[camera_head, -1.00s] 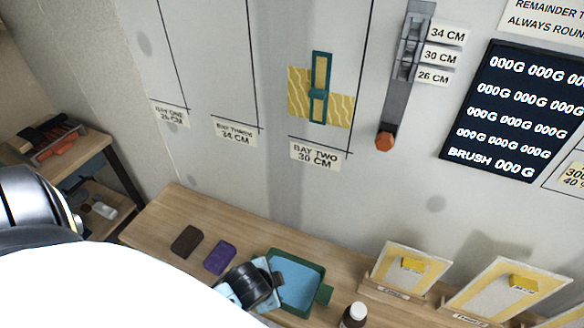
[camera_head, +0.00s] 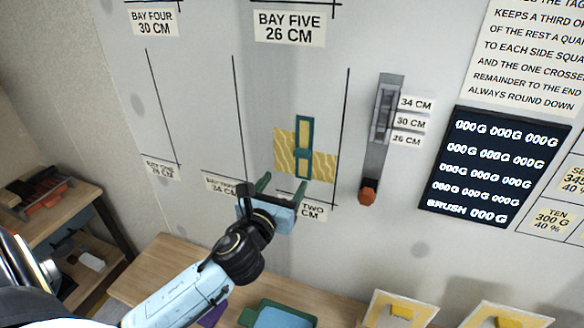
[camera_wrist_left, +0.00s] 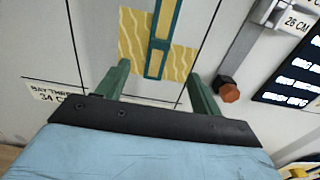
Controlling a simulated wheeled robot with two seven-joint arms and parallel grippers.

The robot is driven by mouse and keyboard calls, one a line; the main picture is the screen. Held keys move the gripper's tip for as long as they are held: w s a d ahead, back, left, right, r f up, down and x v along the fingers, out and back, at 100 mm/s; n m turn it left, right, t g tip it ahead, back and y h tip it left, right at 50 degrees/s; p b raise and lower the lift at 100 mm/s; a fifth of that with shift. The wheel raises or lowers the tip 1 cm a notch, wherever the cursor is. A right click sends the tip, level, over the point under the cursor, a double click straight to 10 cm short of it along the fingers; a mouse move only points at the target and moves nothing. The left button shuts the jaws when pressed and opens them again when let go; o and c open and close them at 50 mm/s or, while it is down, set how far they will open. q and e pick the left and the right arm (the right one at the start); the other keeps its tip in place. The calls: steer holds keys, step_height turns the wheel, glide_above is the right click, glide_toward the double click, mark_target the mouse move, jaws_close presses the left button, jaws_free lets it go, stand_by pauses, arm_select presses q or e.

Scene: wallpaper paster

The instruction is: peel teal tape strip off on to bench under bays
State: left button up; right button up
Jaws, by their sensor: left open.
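The bench (camera_head: 165,265) runs under the bays, partly hidden by my left arm. My right gripper is not seen.
A grey gauge with an orange knob (camera_head: 368,193) hangs right of Bay Two. A teal tray (camera_head: 262,306), a purple block (camera_head: 213,314) and sample boards (camera_head: 398,308) sit on the bench. A shelf (camera_head: 68,215) stands at left.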

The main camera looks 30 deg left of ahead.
mark_target(300, 157)
arm_select(q)
steer(key=x, duration=1.1)
steer(key=shift+w+a+p, duration=0.15)
steer(key=shift+w+p, duration=0.2)
steer(key=shift+w, duration=0.05)
steer(key=shift+c, duration=0.5)
steer(key=shift+s, duration=0.1)
steer(key=c, duration=1)
